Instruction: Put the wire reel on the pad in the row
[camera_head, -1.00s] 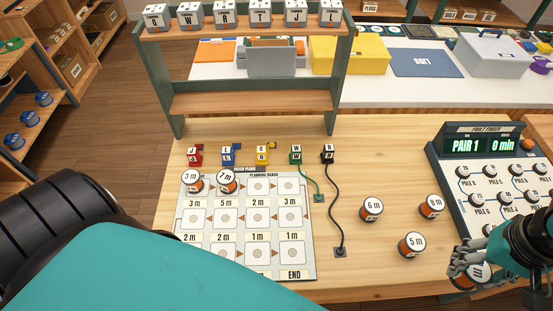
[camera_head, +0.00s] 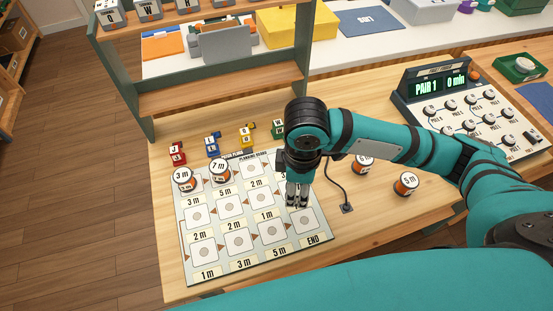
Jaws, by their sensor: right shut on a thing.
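The planning board (camera_head: 222,269) lies on the wooden table, with rows of square pads and length labels. A 3 m reel (camera_head: 183,178) and a 7 m reel (camera_head: 219,171) stand on the first two pads of its top row. My right gripper (camera_head: 298,202) points down over the right side of the board, near the right end of the second row. It is shut on a wire reel, mostly hidden by the fingers and wrist; I cannot read its label or tell whether it touches a pad. My left gripper is not in view.
A 5 m reel (camera_head: 406,183) and a partly covered reel (camera_head: 365,163) stand right of the board, beside my right arm. Coloured jack blocks (camera_head: 212,148) line the board's back edge. The fault finder (camera_head: 468,105) stands at the right, a wooden shelf (camera_head: 220,93) behind.

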